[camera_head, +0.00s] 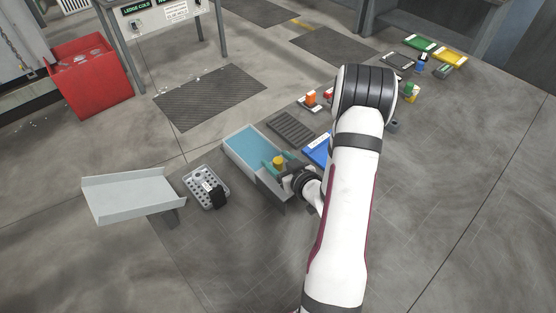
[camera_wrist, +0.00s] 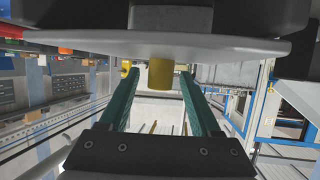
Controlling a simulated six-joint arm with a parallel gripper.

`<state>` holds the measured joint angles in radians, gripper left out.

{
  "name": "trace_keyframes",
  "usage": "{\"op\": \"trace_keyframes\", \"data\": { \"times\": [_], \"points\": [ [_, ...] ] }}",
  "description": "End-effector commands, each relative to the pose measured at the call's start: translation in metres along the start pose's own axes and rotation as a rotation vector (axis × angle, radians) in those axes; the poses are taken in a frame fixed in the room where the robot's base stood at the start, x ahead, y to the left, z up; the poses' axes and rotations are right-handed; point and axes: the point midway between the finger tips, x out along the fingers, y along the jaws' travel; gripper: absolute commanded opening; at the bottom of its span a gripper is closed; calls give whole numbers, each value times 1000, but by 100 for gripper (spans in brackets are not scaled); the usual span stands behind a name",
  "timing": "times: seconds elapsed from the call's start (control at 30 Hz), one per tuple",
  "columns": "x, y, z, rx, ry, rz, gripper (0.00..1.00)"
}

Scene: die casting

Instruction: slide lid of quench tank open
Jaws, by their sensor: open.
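The quench tank (camera_head: 240,161) is a grey, long box on the floor left of my arm, with blue water showing over much of its length. A yellow knob (camera_head: 279,161) shows near its right end. My gripper (camera_head: 283,167) is at that end, beside the knob. In the wrist view, the yellow knob (camera_wrist: 160,75) shows between the two teal fingers of my gripper (camera_wrist: 151,80), with gaps on both sides. The fingers are open. My gripper hides part of the tank's right end, and I cannot make out the lid's edges clearly.
A perforated grey basket (camera_head: 200,181) with a black part stands left of the tank, and a grey chute (camera_head: 130,193) stands farther left. A dark ribbed mat (camera_head: 294,129) and a blue tray (camera_head: 317,152) lie close behind. A red bin (camera_head: 90,85) is at upper left.

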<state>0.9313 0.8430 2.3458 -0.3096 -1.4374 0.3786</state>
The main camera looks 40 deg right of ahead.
Motion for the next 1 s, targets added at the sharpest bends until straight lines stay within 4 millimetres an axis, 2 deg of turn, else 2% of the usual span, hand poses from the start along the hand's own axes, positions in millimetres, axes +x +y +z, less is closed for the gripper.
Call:
{"op": "trace_keyframes", "data": {
  "times": [0.07, 0.3, 0.43, 0.87, 1.0],
  "points": [
    [-6, 1, 0, 0, 0, 2, 64],
    [-57, 2, 0, 2, 1, 5, 64],
    [-73, 1, 0, 1, 0, 2, 64],
    [-75, 0, 0, 0, -1, 0, 64],
    [-67, -1, -4, -23, -112, 27, 64]
  ]
}}
